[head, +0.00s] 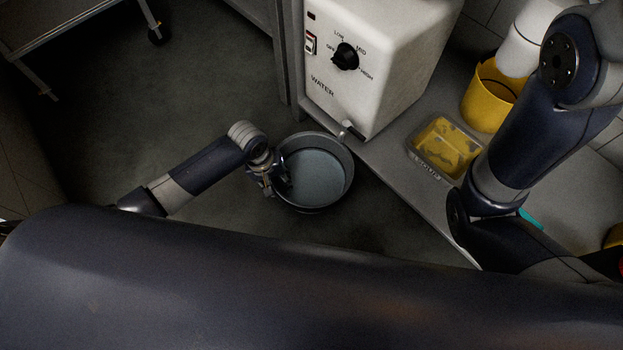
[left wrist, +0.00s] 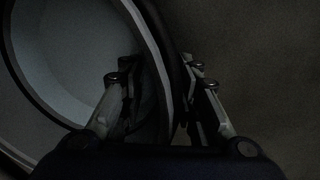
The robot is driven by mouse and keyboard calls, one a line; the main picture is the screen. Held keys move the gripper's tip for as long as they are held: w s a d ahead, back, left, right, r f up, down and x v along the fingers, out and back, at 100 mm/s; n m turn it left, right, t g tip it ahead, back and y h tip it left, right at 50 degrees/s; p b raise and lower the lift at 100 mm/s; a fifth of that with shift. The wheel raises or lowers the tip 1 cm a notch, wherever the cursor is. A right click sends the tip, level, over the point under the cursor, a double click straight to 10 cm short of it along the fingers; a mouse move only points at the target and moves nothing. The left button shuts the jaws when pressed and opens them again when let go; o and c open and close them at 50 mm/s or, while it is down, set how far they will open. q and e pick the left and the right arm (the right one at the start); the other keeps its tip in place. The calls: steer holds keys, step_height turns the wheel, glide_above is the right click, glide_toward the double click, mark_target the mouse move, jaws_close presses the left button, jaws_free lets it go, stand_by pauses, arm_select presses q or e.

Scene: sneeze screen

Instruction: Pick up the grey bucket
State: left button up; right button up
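The grey bucket (head: 316,176) is round and stands on the floor below the white water unit; I see nothing solid in it. My left gripper (head: 279,183) is at the bucket's left rim in the head view. In the left wrist view, the bucket (left wrist: 75,62) fills the left side. There the left gripper (left wrist: 160,80) straddles the rim, one finger inside the bucket and the other outside. The fingers are apart, with a gap between the inner finger and the wall. My right gripper is not in view; only that arm's links show.
The white water unit (head: 365,60), with a dial and a small tap, stands over the bucket's far edge. The grey counter (head: 395,165) beside it holds a clear tub with yellow contents (head: 445,148) and a yellow bucket (head: 488,98).

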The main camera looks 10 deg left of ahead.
arm_select(q)
jaws_close()
steer(key=shift+w+d, duration=0.1)
steer(key=shift+w, duration=0.05)
stand_by(0.4)
steer(key=shift+r, duration=0.15)
